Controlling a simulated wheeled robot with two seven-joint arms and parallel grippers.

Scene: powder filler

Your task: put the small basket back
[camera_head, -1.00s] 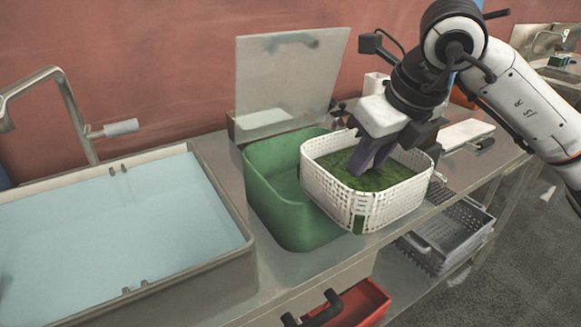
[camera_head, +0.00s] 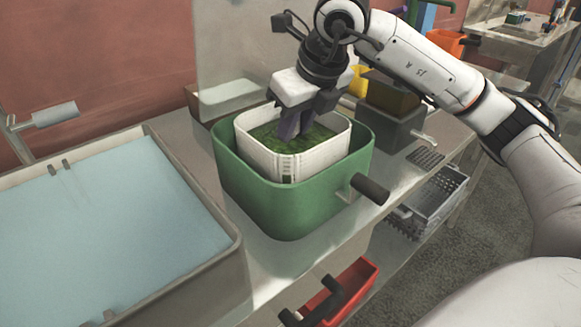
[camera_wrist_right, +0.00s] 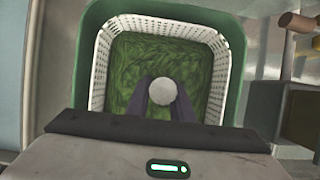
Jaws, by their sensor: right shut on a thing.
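The small basket (camera_head: 262,163) is white and perforated, with green leafy matter (camera_head: 315,137) inside. It sits within the green bin (camera_head: 325,200), its rim near the level of the bin's rim. I cannot tell whether it rests on the bin's bottom. My right gripper (camera_head: 290,132) reaches down into the basket. In the right wrist view, the gripper's fingers (camera_wrist_right: 162,98) are on either side of a round white knob (camera_wrist_right: 162,92) at the basket's middle, shut on it. The basket (camera_wrist_right: 217,85) looks roughly level. My left gripper is not in view.
A sink basin (camera_head: 100,220) with blue water lies at the left. A black cylinder (camera_head: 370,188) juts from the bin's front right. A grey box (camera_head: 385,125) stands to the right.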

